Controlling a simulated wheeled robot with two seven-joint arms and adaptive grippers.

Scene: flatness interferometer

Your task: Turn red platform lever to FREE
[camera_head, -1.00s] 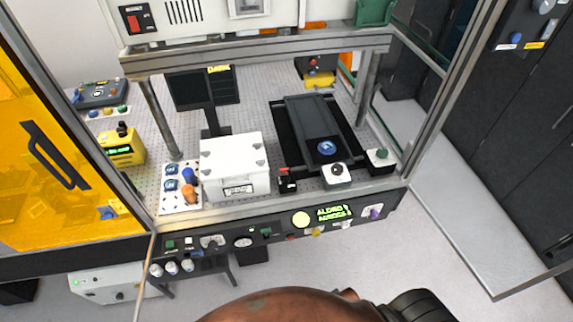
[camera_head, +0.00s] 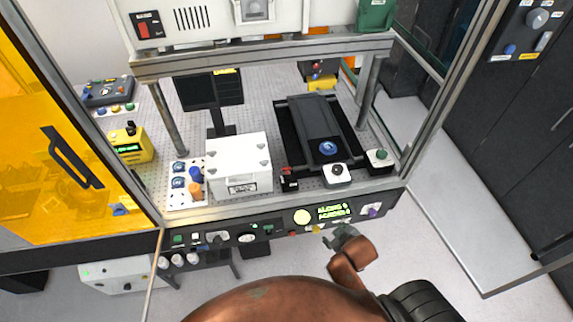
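A small red lever-like part (camera_head: 288,171) sits on a black block (camera_head: 289,184) at the front left of the dark sliding platform (camera_head: 316,125) on the perforated bench. I cannot read a FREE mark or tell the lever's setting at this size. My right gripper (camera_head: 341,233), grey on a copper-coloured wrist, is in front of the control panel's lower edge, below and to the right of the red part and apart from it. Its fingers are too small to tell open from shut. My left gripper is not in view.
A white box (camera_head: 239,165) stands left of the red part. The front panel (camera_head: 268,230) carries knobs and a green display (camera_head: 332,211). Frame posts (camera_head: 368,90) and an open amber door (camera_head: 60,140) bound the bench.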

